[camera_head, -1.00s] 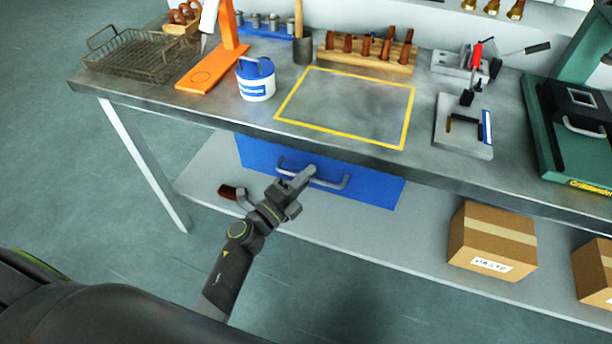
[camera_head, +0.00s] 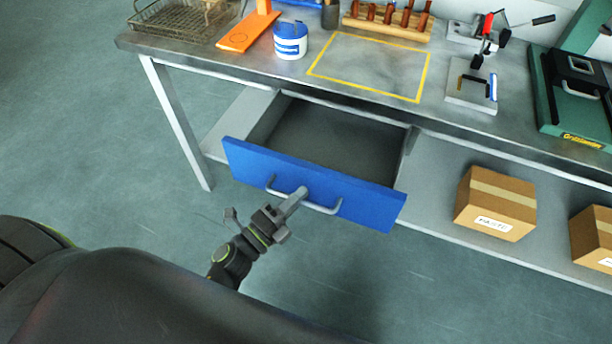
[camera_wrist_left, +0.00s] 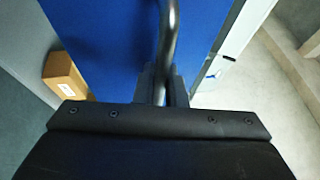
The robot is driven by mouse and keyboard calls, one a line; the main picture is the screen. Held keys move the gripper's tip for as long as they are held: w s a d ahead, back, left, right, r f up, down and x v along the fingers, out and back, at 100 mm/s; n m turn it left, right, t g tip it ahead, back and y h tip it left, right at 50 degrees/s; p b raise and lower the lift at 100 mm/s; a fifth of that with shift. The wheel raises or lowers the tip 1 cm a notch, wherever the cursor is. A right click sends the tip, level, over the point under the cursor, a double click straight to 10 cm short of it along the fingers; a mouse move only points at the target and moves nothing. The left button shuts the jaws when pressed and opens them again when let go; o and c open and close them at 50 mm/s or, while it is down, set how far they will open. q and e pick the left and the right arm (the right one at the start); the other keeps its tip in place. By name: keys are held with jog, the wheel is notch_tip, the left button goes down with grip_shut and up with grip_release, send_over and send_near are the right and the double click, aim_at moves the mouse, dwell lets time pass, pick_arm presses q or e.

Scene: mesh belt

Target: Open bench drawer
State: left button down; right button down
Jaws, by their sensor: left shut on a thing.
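The bench drawer has a blue front (camera_head: 350,198) and a grey bar handle (camera_head: 322,208). It is pulled well out from under the bench top, and its grey inside (camera_head: 330,139) shows, looking empty where visible. My left gripper (camera_head: 299,195) is shut on the handle, left of its middle. In the left wrist view the handle (camera_wrist_left: 170,35) runs down between the fingers (camera_wrist_left: 161,85), in front of the blue drawer front (camera_wrist_left: 110,40). My right gripper is not in view.
The grey bench top (camera_head: 290,78) carries a blue-and-white tub (camera_head: 291,42), an orange stand (camera_head: 247,32), a wire basket (camera_head: 185,18) and a green case (camera_head: 575,110). Cardboard boxes (camera_head: 495,203) sit on the lower shelf to the right. The floor before the drawer is clear.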

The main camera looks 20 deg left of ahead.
pick_arm(q)
jog(key=s, duration=0.3)
jog(key=c, duration=1.7)
grip_release()
jog(key=shift+o, duration=1)
jog(key=shift+a, duration=0.1)
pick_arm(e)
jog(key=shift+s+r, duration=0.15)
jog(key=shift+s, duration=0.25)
pick_arm(q)
jog(key=shift+s, duration=0.15)
